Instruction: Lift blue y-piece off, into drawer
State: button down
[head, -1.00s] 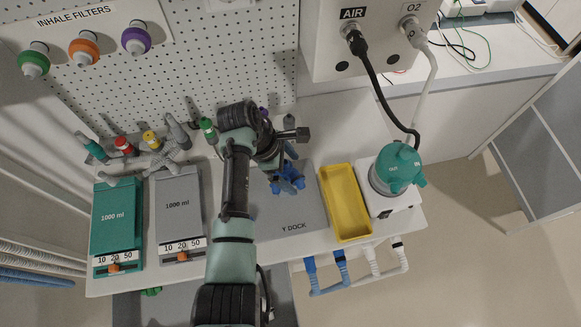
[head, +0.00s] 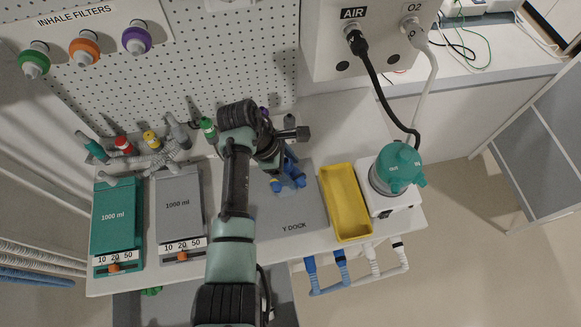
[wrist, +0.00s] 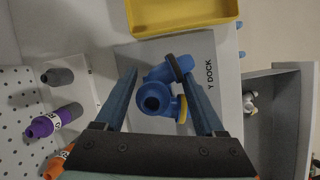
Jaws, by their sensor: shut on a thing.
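The blue y-piece (head: 288,177) is over the grey Y DOCK plate (head: 300,210). A yellow ring shows on one of its ends. In the wrist view the y-piece (wrist: 160,90) is between the two fingers of my gripper (wrist: 165,95), with one open end facing the camera. My gripper is shut on it. How far it is above the plate I cannot tell. In the head view my arm hides most of the gripper. An open grey drawer (wrist: 283,85) shows in the wrist view beyond the bench's front edge, with a small pale item inside.
A yellow tray (head: 345,203) stands right of the plate, beside a teal-topped humidifier (head: 397,165). Two test lungs, teal (head: 117,215) and grey (head: 178,205), lie to the left. Coloured connectors stand along the pegboard (head: 215,60). Hoses hang at the front right.

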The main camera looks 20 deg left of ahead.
aim_at(299, 169)
jog(key=shift+r, duration=0.2)
jog(key=shift+r+p, duration=2.3)
jog(key=shift+p, duration=0.45)
jog(key=s+d+f+m+g+y+b, duration=0.1)
jog(key=s+d+f+m+g+b, duration=0.1)
jog(key=d+m, duration=0.4)
jog(key=s+d+f+m+g+y+b, duration=0.2)
jog(key=s+d+m+g+b, duration=0.2)
jog(key=m, duration=1.1)
jog(key=s+d+b, duration=0.2)
jog(key=d+b, duration=0.1)
jog(key=shift+f+m+g+y, duration=0.3)
jog(key=shift+f+m, duration=0.1)
jog(key=shift+s, duration=0.1)
